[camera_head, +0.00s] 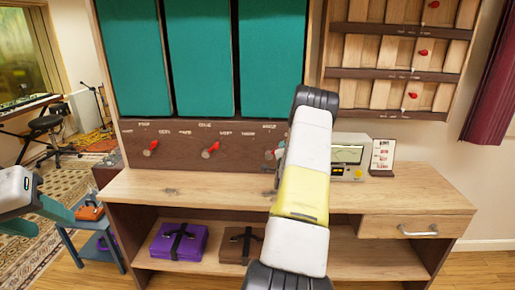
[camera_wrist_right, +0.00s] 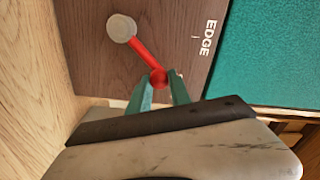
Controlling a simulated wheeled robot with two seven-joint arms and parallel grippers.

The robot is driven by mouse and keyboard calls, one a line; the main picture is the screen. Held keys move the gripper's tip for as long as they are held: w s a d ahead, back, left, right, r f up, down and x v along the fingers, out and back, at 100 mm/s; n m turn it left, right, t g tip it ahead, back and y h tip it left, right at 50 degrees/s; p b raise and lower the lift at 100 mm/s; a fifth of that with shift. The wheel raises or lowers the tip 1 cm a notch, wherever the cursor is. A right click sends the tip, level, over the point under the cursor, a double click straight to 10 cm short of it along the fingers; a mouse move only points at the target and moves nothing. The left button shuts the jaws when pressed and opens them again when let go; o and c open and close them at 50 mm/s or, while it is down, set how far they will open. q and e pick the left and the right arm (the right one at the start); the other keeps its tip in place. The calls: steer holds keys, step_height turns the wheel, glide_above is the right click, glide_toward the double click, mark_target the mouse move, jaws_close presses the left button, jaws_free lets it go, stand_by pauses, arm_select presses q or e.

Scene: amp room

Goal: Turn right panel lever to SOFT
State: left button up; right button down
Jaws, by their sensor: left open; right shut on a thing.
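The right panel lever is red with a round grey pivot and shows in the right wrist view (camera_wrist_right: 140,52). It slants from the pivot toward a ball tip near the white word EDGE (camera_wrist_right: 207,38). My right gripper (camera_wrist_right: 160,88) has its green fingers shut on that ball tip. In the head view the lever's pivot (camera_head: 269,154) shows beside my right arm, which hides most of the lever and gripper. The SOFT label is not readable. My left gripper (camera_head: 48,214) is open and empty at the far left, away from the panels.
Three teal panels (camera_head: 200,60) stand above a brown strip with two other red levers (camera_head: 152,148) (camera_head: 211,150). Below is a wooden desk (camera_head: 400,192) with a meter box (camera_head: 348,158) and a card (camera_head: 382,156). A purple case (camera_head: 180,243) lies on the lower shelf.

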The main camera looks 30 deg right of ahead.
steer(key=shift+s+f+m, duration=0.1)
steer(key=shift+f+m, duration=0.15)
steer(key=shift+m, duration=0.05)
steer(key=c, duration=1.2)
jaws_free()
steer(key=shift+v, duration=3.85)
steer(key=shift+d, duration=0.1)
